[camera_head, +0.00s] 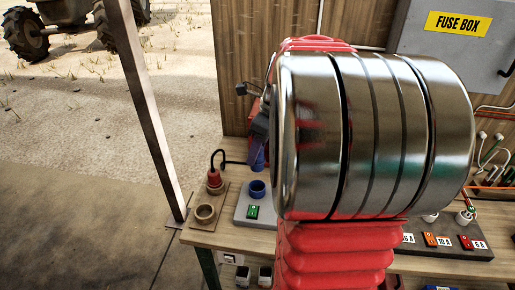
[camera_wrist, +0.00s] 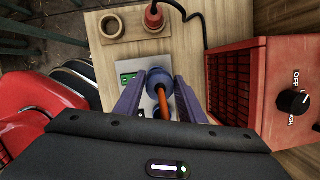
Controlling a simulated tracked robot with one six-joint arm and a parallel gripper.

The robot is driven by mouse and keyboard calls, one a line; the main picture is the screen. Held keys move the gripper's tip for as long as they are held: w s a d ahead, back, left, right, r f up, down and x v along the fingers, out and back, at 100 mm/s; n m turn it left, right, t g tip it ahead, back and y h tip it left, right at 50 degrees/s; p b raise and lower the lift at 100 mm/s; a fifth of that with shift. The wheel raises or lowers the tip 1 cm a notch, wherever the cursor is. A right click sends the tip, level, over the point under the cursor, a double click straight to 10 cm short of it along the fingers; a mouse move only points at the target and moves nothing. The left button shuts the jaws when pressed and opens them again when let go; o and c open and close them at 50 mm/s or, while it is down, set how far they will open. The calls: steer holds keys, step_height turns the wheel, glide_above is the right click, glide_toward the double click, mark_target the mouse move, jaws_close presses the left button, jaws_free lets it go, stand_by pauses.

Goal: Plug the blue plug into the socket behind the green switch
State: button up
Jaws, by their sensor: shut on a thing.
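The blue socket (camera_head: 258,188) is a round ring on a pale grey plate, behind the green switch (camera_head: 252,212) in the head view. The switch also shows at the left of my fingers in the wrist view (camera_wrist: 128,78). My gripper (camera_head: 257,150) is above and slightly behind the socket, partly hidden by my arm. In the wrist view my gripper (camera_wrist: 159,98) is shut on the blue plug (camera_wrist: 158,77), with an orange cable running back from it. The plug covers the socket area there. The head view shows the socket's opening uncovered.
A red plug (camera_head: 214,177) with a black cable sits in a wooden-plate socket at the left, near an empty beige socket (camera_head: 205,213). A red box with a dial (camera_wrist: 293,100) stands close on the right in the wrist view. A dark post rises left of the bench.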

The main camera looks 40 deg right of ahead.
mark_target(257, 167)
steer(key=shift+f, duration=3.3)
steer(key=shift+f, duration=1.9)
stand_by(1.1)
steer(key=o, duration=1.1)
steer(key=shift+o, duration=0.2)
